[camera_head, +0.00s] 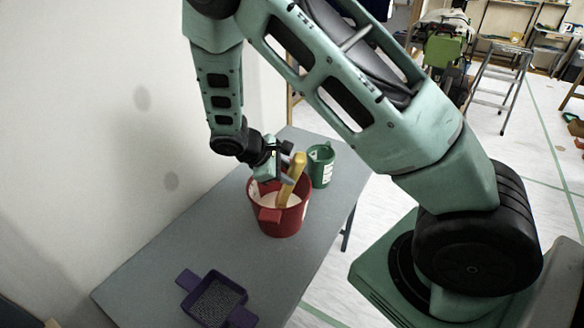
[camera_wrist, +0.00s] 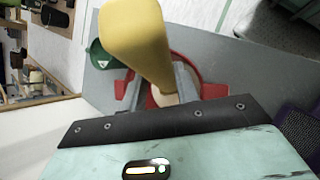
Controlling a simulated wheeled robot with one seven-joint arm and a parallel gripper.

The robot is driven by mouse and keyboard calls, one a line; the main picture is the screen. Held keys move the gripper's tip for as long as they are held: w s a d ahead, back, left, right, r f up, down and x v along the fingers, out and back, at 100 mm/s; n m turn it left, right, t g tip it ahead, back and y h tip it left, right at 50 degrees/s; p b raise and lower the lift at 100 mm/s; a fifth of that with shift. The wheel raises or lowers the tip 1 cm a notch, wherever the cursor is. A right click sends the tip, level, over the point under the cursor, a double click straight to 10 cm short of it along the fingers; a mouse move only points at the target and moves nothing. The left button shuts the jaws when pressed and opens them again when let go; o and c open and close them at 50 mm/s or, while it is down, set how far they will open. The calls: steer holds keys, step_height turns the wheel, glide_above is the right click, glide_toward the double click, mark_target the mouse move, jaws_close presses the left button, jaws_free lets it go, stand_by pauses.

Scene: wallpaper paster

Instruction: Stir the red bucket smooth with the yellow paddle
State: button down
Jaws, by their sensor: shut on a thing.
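The red bucket (camera_head: 279,217) stands upright on the grey table and holds a pale, whitish mix. The yellow paddle (camera_head: 291,180) stands tilted in the bucket, its lower end inside. It looms large in the wrist view (camera_wrist: 138,45), in front of the red bucket (camera_wrist: 212,90). My gripper (camera_head: 285,181) is over the bucket, shut on the yellow paddle; its two grey fingers (camera_wrist: 160,88) flank the paddle in the wrist view. The paddle's lower end is hidden, and the state of most of the mix cannot be told.
A green jug (camera_head: 321,166) stands close behind the bucket, to its right. A purple tray (camera_head: 239,317) with a dark mesh-like inside lies at the table's near end. The grey table (camera_head: 180,243) is clear between tray and bucket. A pale wall (camera_head: 90,130) runs along the left.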

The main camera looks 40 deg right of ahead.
steer(key=shift+a, duration=0.2)
steer(key=s+r+p, duration=0.3)
steer(key=r+p, duration=0.2)
steer(key=r, duration=0.2)
steer(key=s+r+p, duration=0.3)
steer(key=r+p, duration=0.3)
steer(key=r, duration=0.2)
steer(key=shift+s+a, duration=0.2)
steer(key=shift+a, duration=0.25)
stand_by(0.6)
step_height(320, 180, up, 5)
steer(key=p, duration=0.4)
